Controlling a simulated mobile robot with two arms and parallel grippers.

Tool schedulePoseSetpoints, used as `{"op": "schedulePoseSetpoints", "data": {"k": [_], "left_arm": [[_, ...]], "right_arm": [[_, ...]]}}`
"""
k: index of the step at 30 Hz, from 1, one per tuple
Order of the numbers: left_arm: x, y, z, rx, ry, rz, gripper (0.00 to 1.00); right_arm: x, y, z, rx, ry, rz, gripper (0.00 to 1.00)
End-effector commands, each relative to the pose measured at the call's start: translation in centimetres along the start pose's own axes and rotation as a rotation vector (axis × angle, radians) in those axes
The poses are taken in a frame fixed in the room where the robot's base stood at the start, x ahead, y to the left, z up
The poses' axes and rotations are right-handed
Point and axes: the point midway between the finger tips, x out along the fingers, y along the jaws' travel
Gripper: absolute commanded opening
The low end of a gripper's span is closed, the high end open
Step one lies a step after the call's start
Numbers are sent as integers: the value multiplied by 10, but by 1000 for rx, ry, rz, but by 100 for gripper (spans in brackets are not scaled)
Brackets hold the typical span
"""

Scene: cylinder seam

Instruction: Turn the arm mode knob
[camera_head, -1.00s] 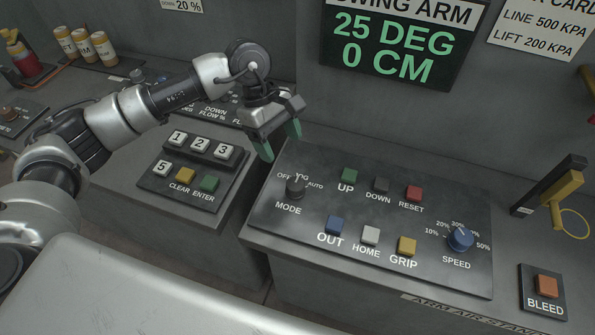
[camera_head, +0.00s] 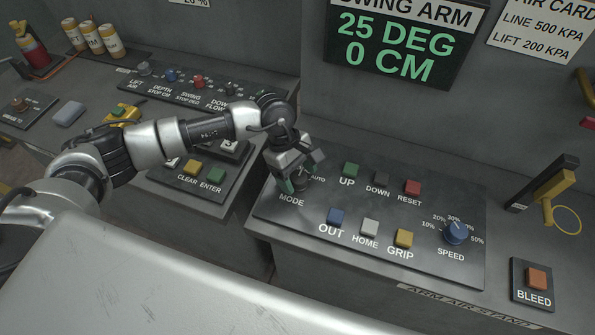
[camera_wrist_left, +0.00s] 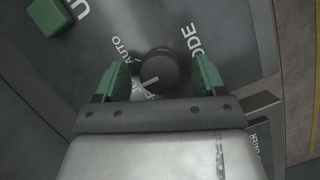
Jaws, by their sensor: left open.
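The arm mode knob (camera_wrist_left: 158,72) is a round dark knob with a white pointer line, set on the dark control panel (camera_head: 290,212). In the left wrist view it sits between the two green fingers of my left gripper (camera_wrist_left: 158,82), with a gap on each side. The pointer line aims toward the lower left there, and the AUTO label is at its left. In the head view my left gripper (camera_head: 297,184) is open over the knob and hides most of it. The MODE label shows just below. My right gripper is not in view.
The UP button (camera_head: 350,169), OUT button (camera_head: 335,215) and blue speed knob (camera_head: 457,232) are on the same panel to the right. A keypad with a green ENTER button (camera_head: 215,173) is to the left. A display (camera_head: 400,45) above reads 25 DEG, 0 CM.

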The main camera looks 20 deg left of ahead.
Motion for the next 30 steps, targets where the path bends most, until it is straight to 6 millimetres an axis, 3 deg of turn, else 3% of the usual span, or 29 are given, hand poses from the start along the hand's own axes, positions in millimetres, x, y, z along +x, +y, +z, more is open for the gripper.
{"op": "schedulePoseSetpoints", "data": {"k": [2,11,20,30], "left_arm": [[0,0,0,0,0,0,70],[0,0,0,0,-1,0,24],[1,-1,0,-34,0,14,23],[3,-2,-2,-237,-1,99,23]], "right_arm": [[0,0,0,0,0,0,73],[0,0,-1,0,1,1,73],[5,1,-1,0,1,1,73],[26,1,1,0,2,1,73]]}}
